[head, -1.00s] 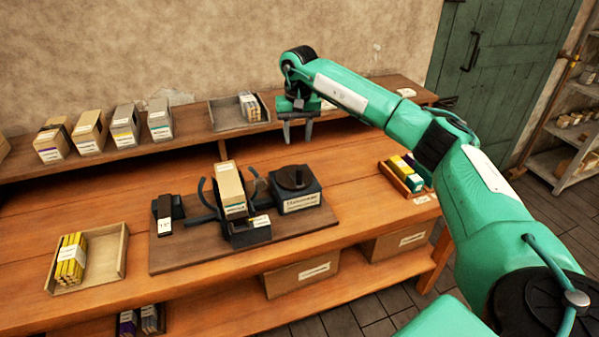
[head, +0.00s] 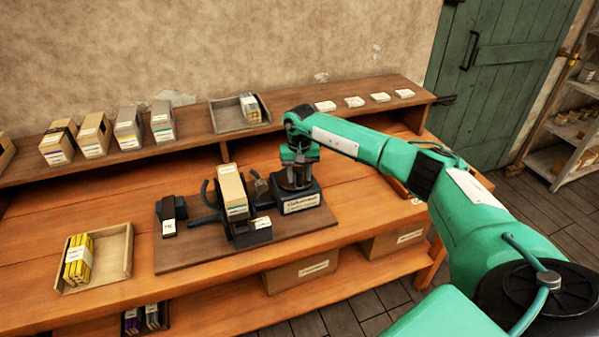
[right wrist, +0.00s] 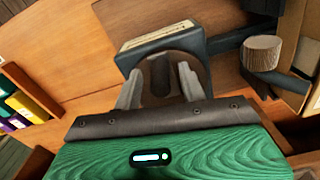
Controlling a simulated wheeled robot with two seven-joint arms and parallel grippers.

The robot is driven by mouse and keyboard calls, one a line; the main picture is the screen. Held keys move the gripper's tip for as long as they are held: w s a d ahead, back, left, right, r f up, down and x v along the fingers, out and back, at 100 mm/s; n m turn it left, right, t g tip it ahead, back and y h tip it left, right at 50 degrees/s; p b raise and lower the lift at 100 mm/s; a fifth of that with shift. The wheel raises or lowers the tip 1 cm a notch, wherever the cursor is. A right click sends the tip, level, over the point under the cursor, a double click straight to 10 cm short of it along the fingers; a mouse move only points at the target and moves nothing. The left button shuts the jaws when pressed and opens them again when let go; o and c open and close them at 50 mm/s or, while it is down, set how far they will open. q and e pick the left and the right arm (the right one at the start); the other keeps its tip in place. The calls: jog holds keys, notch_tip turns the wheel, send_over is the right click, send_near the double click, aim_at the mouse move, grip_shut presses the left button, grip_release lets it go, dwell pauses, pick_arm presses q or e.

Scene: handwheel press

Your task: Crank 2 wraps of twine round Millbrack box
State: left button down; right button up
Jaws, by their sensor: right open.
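A tan box (head: 231,188) stands upright in the dark holder with curved arms on the brown board; its label is too small to read. To its right is the dark crank unit (head: 302,202) with a white label, also in the right wrist view (right wrist: 133,60). My right gripper (head: 299,180) is over the top of this unit. In the right wrist view my open right gripper (right wrist: 160,88) has its fingers on either side of the dark crank knob (right wrist: 160,74); contact is not clear. A spool-like cylinder (right wrist: 262,50) stands beside the unit. My left gripper is not in view.
A dark block (head: 169,215) stands left on the board. A wooden tray (head: 122,250) with yellow bundles lies farther left. Several boxes (head: 94,134) and a grey tray (head: 228,117) stand on the raised back shelf. A rack of coloured items (right wrist: 25,98) is near the gripper's side.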

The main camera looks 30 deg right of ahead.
grip_shut()
jog(key=shift+a, duration=0.1)
